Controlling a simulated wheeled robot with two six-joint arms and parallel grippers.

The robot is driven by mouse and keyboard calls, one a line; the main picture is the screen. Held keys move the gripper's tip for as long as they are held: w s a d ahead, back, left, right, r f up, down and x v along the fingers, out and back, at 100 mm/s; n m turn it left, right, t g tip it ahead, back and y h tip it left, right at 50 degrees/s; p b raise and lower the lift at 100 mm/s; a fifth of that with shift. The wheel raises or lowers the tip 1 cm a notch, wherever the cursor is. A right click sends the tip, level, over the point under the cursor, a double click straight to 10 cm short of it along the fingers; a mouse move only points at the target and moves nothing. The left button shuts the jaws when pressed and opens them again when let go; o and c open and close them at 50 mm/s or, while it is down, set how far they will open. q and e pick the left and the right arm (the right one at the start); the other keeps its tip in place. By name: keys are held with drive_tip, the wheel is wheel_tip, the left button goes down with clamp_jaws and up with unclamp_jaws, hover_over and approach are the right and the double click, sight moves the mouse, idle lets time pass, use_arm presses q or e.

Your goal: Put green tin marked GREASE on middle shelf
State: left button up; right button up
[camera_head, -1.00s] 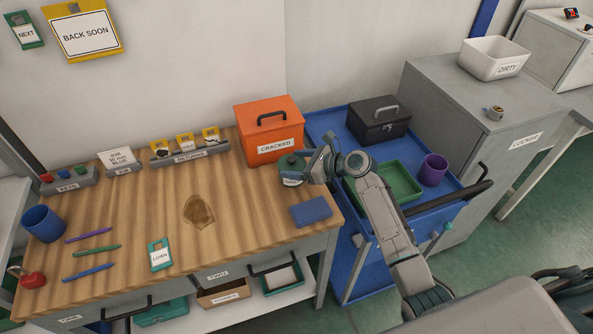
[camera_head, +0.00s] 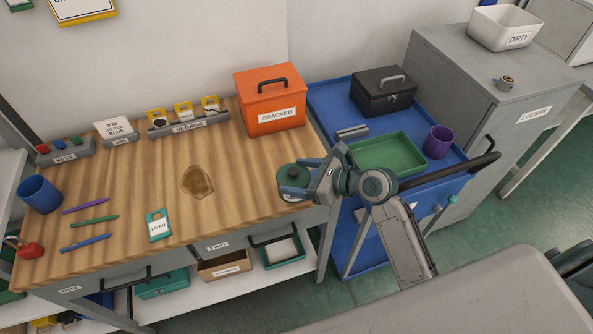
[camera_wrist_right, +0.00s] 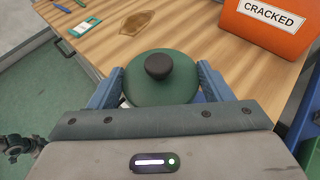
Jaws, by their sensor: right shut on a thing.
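The green tin (camera_head: 292,178) has a dark round knob on its lid and a white label on its side, too covered to read. It is near the right front part of the wooden bench. My right gripper (camera_head: 293,190) is shut on it, one finger on each side. The tin (camera_wrist_right: 162,80) also shows upright between the blue fingers in the right wrist view. I cannot tell how far it is above the bench top. No shelf marked as the middle one can be made out.
An orange CRACKED box (camera_head: 270,117) stands behind the tin. A blue trolley (camera_head: 325,103) on the right carries a black box (camera_head: 383,95), a green tray (camera_head: 415,148) and a purple cup (camera_head: 438,142). A white shelf (camera_head: 190,304) with trays runs beneath the bench.

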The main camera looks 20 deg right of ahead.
idle(0.7)
drive_tip(key=shift+w+d+f+p, duration=0.65)
drive_tip(key=shift+w+d+p, duration=0.25)
drive_tip(key=shift+w, duration=1.65)
drive_tip(key=shift+w+d+f+p, duration=0.7)
drive_tip(key=shift+w+p, duration=0.25)
drive_tip(key=shift+w, duration=1.6)
drive_tip(key=shift+w+d+f+p, duration=0.7)
drive_tip(key=shift+w+p, duration=0.25)
drive_tip(key=shift+w, duration=1.6)
drive_tip(key=shift+f, duration=0.2)
drive_tip(key=shift+f, duration=0.2)
drive_tip(key=o, duration=1.4)
